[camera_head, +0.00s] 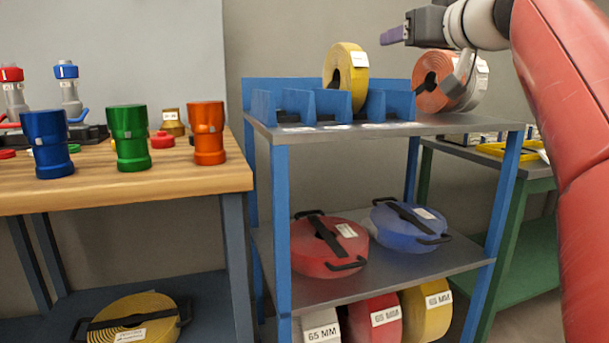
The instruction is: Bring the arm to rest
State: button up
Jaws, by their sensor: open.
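My gripper (392,36) is at the upper right, in the air above the blue shelf rack. Its purple fingers point left. It is open, and nothing shows between the fingers. My red arm enters from the right edge and bends back to the gripper. A yellow hose roll (346,76) stands upright in the blue divider on the rack's top, to the left of and below my gripper. An orange and white roll (450,82) stands at the right end of the rack top, just below my wrist. The arm's own lower links are partly out of view.
A wooden workbench (200,183) at the left holds blue (48,143), green (130,137) and orange (207,132) couplings. The rack's middle shelf (300,280) carries red and blue rolls. A green-framed table (525,165) stands behind my arm. The air left of my gripper is clear.

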jog(key=s+a+f+m+g+h+p, duration=0.1)
jog(key=s+a+f+g, duration=0.15)
jog(key=f, duration=0.45)
jog(key=s+a+f+g+h+p, duration=0.15)
jog(key=a+f, duration=0.25)
jog(key=f, duration=0.4)
jog(key=s+d+f+m+g+h+p, duration=0.1)
jog(key=s+d+f+g, duration=0.1)
jog(key=s+f, duration=0.9)
jog(key=s+d+f+m+g+h+p, duration=0.1)
jog(key=s+f+g, duration=0.3)
jog(key=s+f, duration=0.8)
notch_tip(320, 180, down, 5)
jog(key=shift+d+r+g+h+p, duration=0.1)
jog(key=shift+d+g+h+p, duration=0.35)
jog(key=shift+d+p, duration=0.3)
